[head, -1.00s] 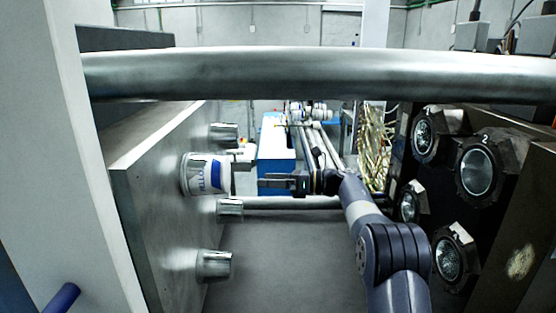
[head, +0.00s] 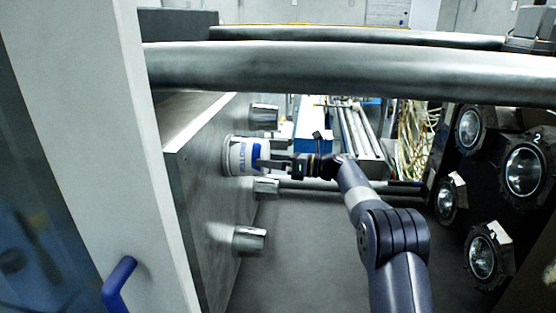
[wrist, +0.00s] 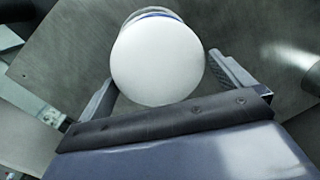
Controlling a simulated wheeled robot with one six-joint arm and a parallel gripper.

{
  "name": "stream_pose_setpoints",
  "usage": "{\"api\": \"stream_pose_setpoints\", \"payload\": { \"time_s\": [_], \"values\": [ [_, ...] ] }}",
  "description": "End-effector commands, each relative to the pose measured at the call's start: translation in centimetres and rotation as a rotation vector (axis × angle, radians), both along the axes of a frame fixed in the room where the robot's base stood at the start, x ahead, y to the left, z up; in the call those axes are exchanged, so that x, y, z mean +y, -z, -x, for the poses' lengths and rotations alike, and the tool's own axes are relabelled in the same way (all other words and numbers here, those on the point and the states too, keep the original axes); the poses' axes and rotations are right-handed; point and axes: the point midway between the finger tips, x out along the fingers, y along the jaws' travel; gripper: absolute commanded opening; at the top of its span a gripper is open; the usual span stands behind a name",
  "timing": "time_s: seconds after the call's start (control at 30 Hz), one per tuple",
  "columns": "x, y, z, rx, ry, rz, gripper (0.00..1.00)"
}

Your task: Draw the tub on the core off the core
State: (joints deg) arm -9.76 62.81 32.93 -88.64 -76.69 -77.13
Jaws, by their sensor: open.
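The white tub (head: 240,157) with blue print sits sideways on a core of the upright steel plate (head: 205,190) at the left in the head view. The core under it is hidden by the tub. My gripper (head: 264,160) is at the tub's right end, its jaws open. In the wrist view, the tub's round white end (wrist: 157,62) lies between the two open fingers of my gripper (wrist: 163,70), with a gap at the right finger; contact at the left finger is unclear.
Bare metal cores (head: 264,116) stick out of the plate above and below the tub, one lower core (head: 249,239) further down. A thick bar (head: 340,70) crosses above my arm. Dark cavities (head: 524,174) face the plate from the right.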

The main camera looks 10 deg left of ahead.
Motion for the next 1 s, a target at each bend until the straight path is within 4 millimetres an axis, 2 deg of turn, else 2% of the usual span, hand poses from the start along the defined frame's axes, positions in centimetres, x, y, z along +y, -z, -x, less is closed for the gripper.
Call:
{"api": "stream_pose_setpoints", "payload": {
  "time_s": [0.13, 0.47, 1.0],
  "values": [
    [0.0, 0.0, 0.0, 0.000, 0.000, 0.000, 1.00],
    [-0.1, 0.0, 0.0, 0.000, 0.000, 0.000, 0.73],
    [-1.8, 0.0, -0.1, -0.001, 0.000, -0.001, 0.72]
  ]
}}
